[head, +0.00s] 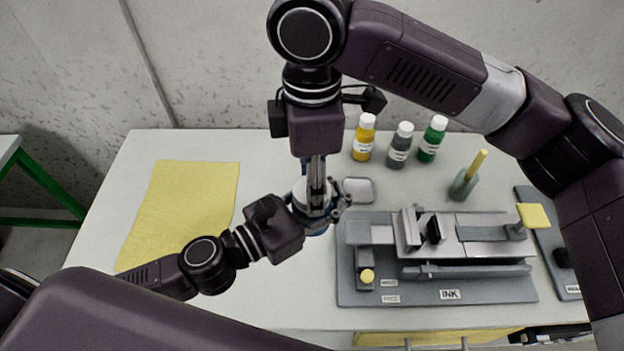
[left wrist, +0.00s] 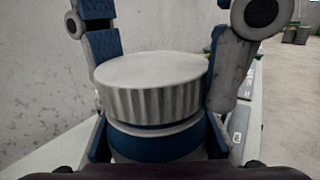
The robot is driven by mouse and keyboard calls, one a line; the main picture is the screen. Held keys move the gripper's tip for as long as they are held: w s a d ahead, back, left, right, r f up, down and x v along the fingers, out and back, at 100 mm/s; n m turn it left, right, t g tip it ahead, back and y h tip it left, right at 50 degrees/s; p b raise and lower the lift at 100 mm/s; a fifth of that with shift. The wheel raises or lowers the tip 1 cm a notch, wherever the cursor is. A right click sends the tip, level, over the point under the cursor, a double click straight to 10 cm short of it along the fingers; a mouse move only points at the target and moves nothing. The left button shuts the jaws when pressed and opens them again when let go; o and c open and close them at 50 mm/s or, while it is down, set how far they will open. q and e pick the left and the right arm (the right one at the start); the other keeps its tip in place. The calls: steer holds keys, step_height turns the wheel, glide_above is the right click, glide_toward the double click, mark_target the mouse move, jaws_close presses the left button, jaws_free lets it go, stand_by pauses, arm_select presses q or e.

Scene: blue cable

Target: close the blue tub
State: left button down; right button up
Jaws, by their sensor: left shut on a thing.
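The blue tub (left wrist: 157,143) stands upright in the left wrist view, with its ribbed white lid (left wrist: 152,88) on top, level. A narrow pale ring shows just below the lid; I cannot tell how tightly the lid sits. My left gripper (head: 306,217) is shut on the tub's blue body, one finger on each side. My right gripper (head: 319,203) points straight down over the lid. Its blue-padded fingers (left wrist: 162,75) stand on both sides of the lid; I cannot tell if they press on it. In the head view the grippers hide most of the tub.
Yellow, grey and green bottles (head: 364,138) (head: 400,146) (head: 432,139) stand at the back. A grey printing fixture (head: 445,292) marked INK fills the right front. A small grey dish (head: 358,190) lies close right of the grippers. A yellow cloth (head: 185,205) lies at the left.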

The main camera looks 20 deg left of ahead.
steer(key=m, duration=0.5)
steer(key=shift+m, duration=0.3)
steer(key=m, duration=1.5)
steer(key=shift+w+m, duration=0.1)
steer(key=shift+m, duration=0.3)
steer(key=m, duration=1)
steer(key=shift+m, duration=0.3)
steer(key=m, duration=0.4)
steer(key=shift+m, duration=0.3)
steer(key=o, duration=1.4)
steer(key=shift+c, duration=0.2)
